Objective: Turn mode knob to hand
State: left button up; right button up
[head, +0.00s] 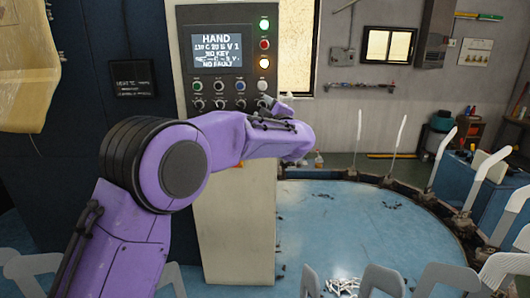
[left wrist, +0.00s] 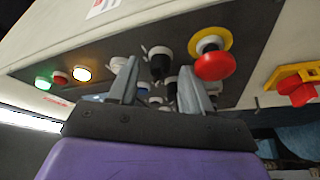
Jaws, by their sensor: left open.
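The control panel (head: 184,50) stands upright left of centre in the head view. Its screen (head: 223,50) reads HAND on the top line. Small knobs and buttons (head: 219,104) sit in rows below the screen; I cannot tell for certain which is the mode knob. My left gripper (head: 270,104) is at the panel's lower right controls. In the left wrist view its two grey fingers (left wrist: 158,72) are apart, with a dark knob (left wrist: 160,66) showing between them. I cannot tell whether they touch it. My right gripper is out of view.
A red mushroom button on a yellow collar (left wrist: 214,65) is close right of the fingers. Lit green and amber lamps (left wrist: 81,73) are on the left. A blue round table (head: 345,215) with upright white sock boards (head: 445,148) lies to the right.

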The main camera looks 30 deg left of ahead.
pick_arm(q)
jog(key=s+d+f+m+t+h+b, duration=0.2)
jog(key=s+d+f+m+t+b, duration=0.5)
jog(key=m, duration=0.5)
notch_tip(320, 180, down, 24)
jog(key=s+a+m+g+h, duration=0.1)
jog(key=a+m+g+h, duration=0.1)
jog(key=m+g+h, duration=0.1)
jog(key=shift+s+g+h, duration=0.2)
jog(key=shift+g+h, duration=0.3)
jog(key=shift+g, duration=0.2)
